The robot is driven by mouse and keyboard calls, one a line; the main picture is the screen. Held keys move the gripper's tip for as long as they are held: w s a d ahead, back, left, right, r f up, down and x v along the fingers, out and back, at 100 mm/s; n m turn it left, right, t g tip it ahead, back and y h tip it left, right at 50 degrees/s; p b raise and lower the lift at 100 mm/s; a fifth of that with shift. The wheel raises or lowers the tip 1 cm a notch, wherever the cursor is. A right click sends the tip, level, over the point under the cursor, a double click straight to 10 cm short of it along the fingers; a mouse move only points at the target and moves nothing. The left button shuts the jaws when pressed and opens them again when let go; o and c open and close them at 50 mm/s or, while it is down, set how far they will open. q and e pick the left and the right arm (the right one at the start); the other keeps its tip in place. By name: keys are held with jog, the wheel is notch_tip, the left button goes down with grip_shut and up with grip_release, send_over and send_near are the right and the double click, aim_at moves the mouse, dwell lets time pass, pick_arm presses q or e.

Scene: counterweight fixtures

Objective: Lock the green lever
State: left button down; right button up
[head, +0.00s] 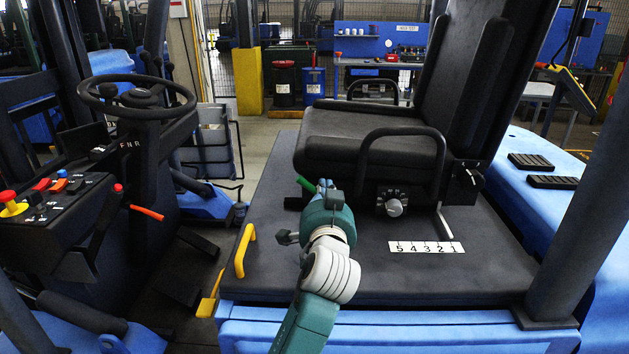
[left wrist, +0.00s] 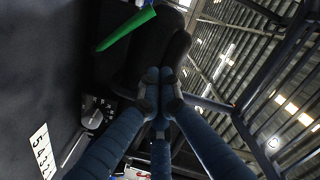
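The green lever (head: 306,185) sticks out beside the front left of the seat base in the head view; my left gripper and arm stand in front of its lower part. In the left wrist view the lever (left wrist: 127,28) is a flat green bar, slanting, above and left of the fingertips. My left gripper (head: 328,188) is just right of the lever in the head view. Its fingertips (left wrist: 160,85) come together with nothing seen between them, apart from the lever in the picture. My right gripper is in neither view.
The black seat (head: 375,140) with its armrest loop (head: 400,133) rises behind the gripper. A round knob (head: 394,207) and a number strip (head: 426,247) lie to the right. A yellow handle (head: 244,250) stands left. The steering wheel (head: 137,95) is farther left.

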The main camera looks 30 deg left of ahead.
pick_arm(q)
jog(key=p+x, duration=0.1)
jog(key=x, duration=0.2)
jog(key=p+x, duration=0.1)
jog(key=x, duration=0.3)
jog(key=shift+w+a+r, duration=0.2)
jog(key=shift+a, duration=0.05)
jog(key=shift+a+f+p, duration=0.45)
jog(key=shift+a+f, duration=0.4)
jog(key=shift+f, duration=0.25)
jog(key=shift+s+a+f, duration=0.2)
jog(key=shift+a+f, duration=0.2)
jog(key=shift+f, duration=0.05)
jog(key=shift+s+a+f, duration=0.1)
jog(key=shift+f, duration=0.1)
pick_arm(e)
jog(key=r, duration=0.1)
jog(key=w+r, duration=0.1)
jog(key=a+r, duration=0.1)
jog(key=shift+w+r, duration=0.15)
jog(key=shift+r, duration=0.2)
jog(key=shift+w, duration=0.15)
pick_arm(q)
jog(key=shift+a+f+n, duration=0.2)
jog(key=shift+n, duration=0.2)
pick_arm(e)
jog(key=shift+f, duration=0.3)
